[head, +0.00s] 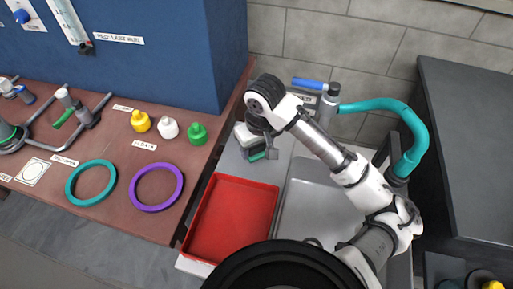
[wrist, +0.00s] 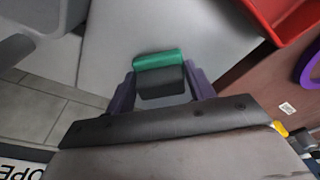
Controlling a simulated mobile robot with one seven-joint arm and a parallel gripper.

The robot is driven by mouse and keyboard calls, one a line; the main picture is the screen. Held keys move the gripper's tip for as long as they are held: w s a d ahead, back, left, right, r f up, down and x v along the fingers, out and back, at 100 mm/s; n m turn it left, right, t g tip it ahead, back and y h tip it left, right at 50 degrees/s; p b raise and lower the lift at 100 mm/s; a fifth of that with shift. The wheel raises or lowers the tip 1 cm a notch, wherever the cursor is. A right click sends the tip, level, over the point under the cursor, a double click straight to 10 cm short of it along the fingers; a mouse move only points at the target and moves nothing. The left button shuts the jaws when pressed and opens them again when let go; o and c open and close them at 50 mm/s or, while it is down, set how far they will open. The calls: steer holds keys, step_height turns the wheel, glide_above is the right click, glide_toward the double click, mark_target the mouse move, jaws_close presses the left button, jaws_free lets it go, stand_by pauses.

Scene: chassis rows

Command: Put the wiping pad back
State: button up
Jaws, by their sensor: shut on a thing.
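The wiping pad shows in the wrist view as a dark block with a green strip (wrist: 158,60) along its far edge. My gripper (wrist: 162,85) has its two purple fingers closed on the pad's left and right sides. In the head view my gripper (head: 262,147) is over the light grey counter (head: 229,160), behind the red tray, and the green part of the pad (head: 258,155) shows beneath it. The arm hides part of the pad there. I cannot tell whether the pad touches the counter.
The empty red tray (head: 233,219) is in front of my gripper, with a grey sink basin (head: 313,205) to its right. A teal curved pipe (head: 421,132) stands at the right. The brown bench (head: 107,177) at left holds rings and coloured knobs. A blue panel (head: 165,60) rises behind it.

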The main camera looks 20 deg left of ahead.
mark_target(260, 156)
steer(key=shift+s+f, duration=0.1)
steer(key=o, duration=0.5)
steer(key=shift+f, duration=0.15)
steer(key=o, duration=0.4)
steer(key=shift+o, duration=0.2)
step_height(260, 156, up, 12)
steer(key=s+d+p, duration=0.1)
steer(key=p, duration=0.9)
steer(key=shift+d, duration=0.15)
steer(key=shift+s, duration=0.1)
